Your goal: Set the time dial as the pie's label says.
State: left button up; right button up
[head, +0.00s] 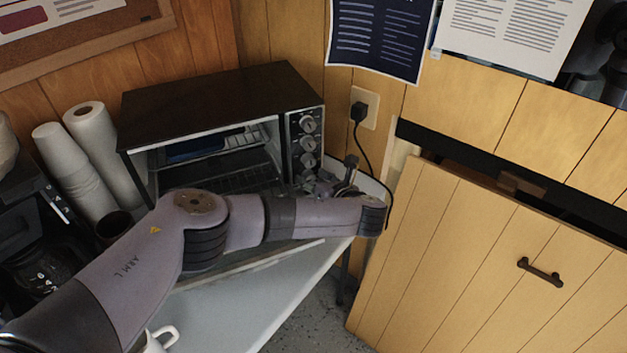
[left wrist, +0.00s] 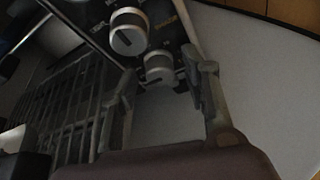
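The toaster oven (head: 215,100) stands on the table against the wall, its front open. Its control panel at the right carries a column of round silver knobs, among them an upper knob (head: 308,123) and a middle one (head: 308,143). I cannot read which is the time dial. My left gripper (head: 328,181) is by the panel's lower end, partly hidden by my arm. In the left wrist view my left gripper (left wrist: 166,82) is open, its fingers apart, with the lowest visible knob (left wrist: 159,66) just beyond and between the tips. A second knob (left wrist: 128,32) is above it. No pie or readable label shows.
A dark blue item (head: 195,147) shows in the oven, unclear. Paper cups (head: 62,150), a paper roll (head: 100,140) and a coffee maker (head: 30,230) stand left. A white mug (head: 158,342) is at the front. A plugged cord (head: 366,145) hangs right of the oven.

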pick_arm(q)
grip_shut()
jog(key=shift+d+m+y+p, duration=0.15)
jog(key=shift+m+y+p, duration=0.15)
jog(key=shift+m+y, duration=0.15)
jog(key=shift+f+m+y, duration=0.15)
jog(key=shift+m+y, duration=0.3)
jog(key=shift+m, duration=0.4)
jog(key=shift+m+y+b, duration=0.5)
jog(key=shift+m, duration=0.2)
jog(key=shift+o, duration=0.6)
grip_release()
jog(key=v, duration=1.2)
jog(key=shift+r, duration=0.3)
jog(key=shift+w+d, duration=0.1)
